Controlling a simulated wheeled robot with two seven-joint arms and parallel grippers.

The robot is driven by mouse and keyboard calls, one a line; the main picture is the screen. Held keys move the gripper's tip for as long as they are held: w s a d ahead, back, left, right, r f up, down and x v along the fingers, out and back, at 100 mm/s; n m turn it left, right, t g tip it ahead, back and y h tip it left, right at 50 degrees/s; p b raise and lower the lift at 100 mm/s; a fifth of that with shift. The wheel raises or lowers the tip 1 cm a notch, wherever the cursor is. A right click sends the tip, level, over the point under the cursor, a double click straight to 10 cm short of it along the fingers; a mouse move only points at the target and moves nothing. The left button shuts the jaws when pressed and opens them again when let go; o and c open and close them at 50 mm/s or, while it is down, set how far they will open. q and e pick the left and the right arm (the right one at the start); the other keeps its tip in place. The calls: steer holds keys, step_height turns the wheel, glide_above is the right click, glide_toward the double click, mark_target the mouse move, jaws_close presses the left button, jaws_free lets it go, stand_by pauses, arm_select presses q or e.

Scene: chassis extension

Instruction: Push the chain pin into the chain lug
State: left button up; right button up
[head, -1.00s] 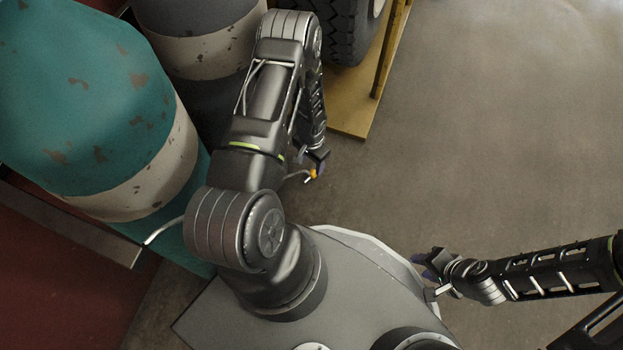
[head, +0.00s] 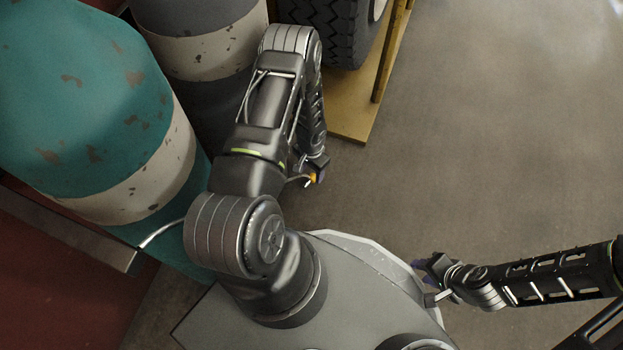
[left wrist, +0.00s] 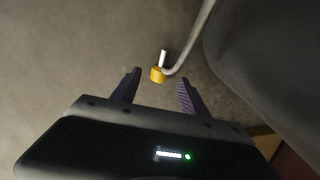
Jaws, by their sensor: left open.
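In the left wrist view, a small yellow piece (left wrist: 157,75) with a short silver pin (left wrist: 163,58) pointing away sits at the end of a bent grey rod (left wrist: 188,45). I take the yellow-and-silver part for the chain pin. The chain lug cannot be told apart from the rod end. My left gripper (left wrist: 159,79) is open, its two dark fingers on either side of the yellow piece, with gaps visible. In the head view, the orange-yellow piece (head: 313,177) shows beside my left gripper (head: 319,172). My right gripper (head: 424,267) is at the lower right; its jaws are unclear.
A teal, white-banded drum (head: 85,100) stands at the left, and a grey one (head: 200,50) behind it. A tire (head: 333,30) sits by a yellow platform (head: 350,122) at the top. Open concrete floor (head: 500,130) lies to the right.

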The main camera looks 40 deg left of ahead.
mark_target(311, 178)
arm_select(q)
step_height(311, 178, down, 5)
steer(key=shift+r+b, duration=0.15)
steer(key=shift+b, duration=0.95)
steer(key=shift+c, duration=0.4)
jaws_close()
